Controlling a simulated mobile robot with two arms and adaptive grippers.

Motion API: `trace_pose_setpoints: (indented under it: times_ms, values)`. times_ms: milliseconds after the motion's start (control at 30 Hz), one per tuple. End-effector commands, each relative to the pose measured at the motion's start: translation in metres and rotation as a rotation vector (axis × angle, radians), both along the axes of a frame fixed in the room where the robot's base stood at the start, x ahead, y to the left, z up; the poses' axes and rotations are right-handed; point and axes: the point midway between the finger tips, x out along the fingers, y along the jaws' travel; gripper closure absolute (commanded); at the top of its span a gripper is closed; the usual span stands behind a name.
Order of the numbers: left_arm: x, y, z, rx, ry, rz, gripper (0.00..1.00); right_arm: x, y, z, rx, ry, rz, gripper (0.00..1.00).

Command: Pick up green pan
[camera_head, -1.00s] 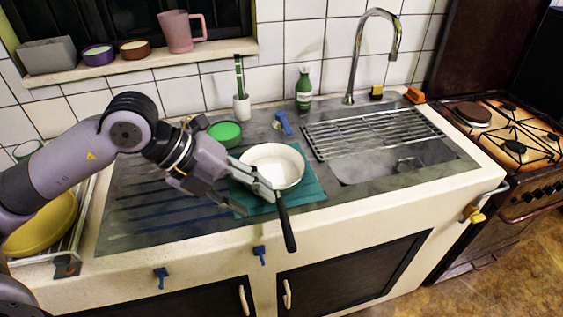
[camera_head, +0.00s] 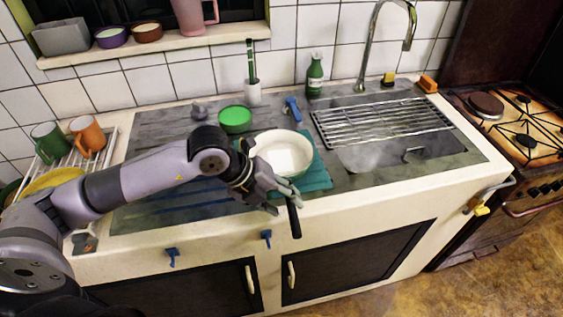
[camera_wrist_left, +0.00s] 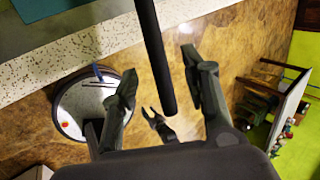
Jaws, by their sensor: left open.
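The pan (camera_head: 283,153) has a cream-white inside and a long black handle (camera_head: 294,219). It sits on a teal cloth on the counter, its handle pointing over the front edge. Its outer colour is mostly hidden. My left gripper (camera_head: 286,195) is at the handle, near the pan's front rim. In the left wrist view, the black handle (camera_wrist_left: 155,55) lies between the two spread fingers of my left gripper (camera_wrist_left: 160,68), with gaps on both sides. A small dark claw shape (camera_wrist_left: 158,124) far below may be my right gripper; its jaws are unclear.
A green bowl (camera_head: 235,119) stands behind the left gripper. The teal cloth (camera_head: 317,179) lies under the pan. A drying rack (camera_head: 380,121) and sink are at right. Cups (camera_head: 88,135) stand at far left.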

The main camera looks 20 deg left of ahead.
Motion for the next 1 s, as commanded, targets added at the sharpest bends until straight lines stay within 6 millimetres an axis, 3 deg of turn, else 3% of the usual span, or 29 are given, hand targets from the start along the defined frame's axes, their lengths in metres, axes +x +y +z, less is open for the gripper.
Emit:
trace_pose_setpoints:
  times_ms: [167,300,567,1000]
  values:
    - [0.006,-0.011,-0.020,-0.001,0.006,-0.001,0.58,-0.007,0.000,0.019,-0.001,0.011,0.000,0.60]
    - [0.012,-0.019,-0.035,-0.001,0.002,0.000,0.58,-0.016,-0.001,0.020,-0.002,0.025,0.000,0.60]
    - [0.013,-0.020,-0.040,-0.001,0.000,-0.001,0.58,-0.021,-0.001,0.019,-0.003,0.033,0.000,0.60]
    - [0.013,-0.020,-0.039,-0.001,0.000,-0.001,0.86,-0.016,-0.001,0.019,-0.002,0.025,0.000,0.60]
